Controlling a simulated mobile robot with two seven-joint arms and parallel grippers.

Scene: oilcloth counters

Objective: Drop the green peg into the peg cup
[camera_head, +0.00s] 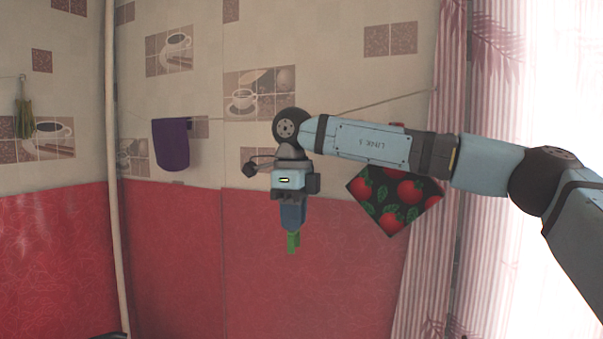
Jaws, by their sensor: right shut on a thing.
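My right arm comes in from the right, and its gripper (292,228) points down near the middle of the head view. The gripper is shut on the green peg (293,243), whose lower part sticks out below the fingers. The peg hangs in the air against the red lower wall. The peg cup is not in view. My left gripper is not in view.
A tiled wall (350,80) stands behind, red in its lower half. A dark pot holder with strawberries (395,200) and a purple cloth (171,145) hang there. A pale vertical pipe (115,200) is at left, striped curtains (435,260) at right. No counter surface shows.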

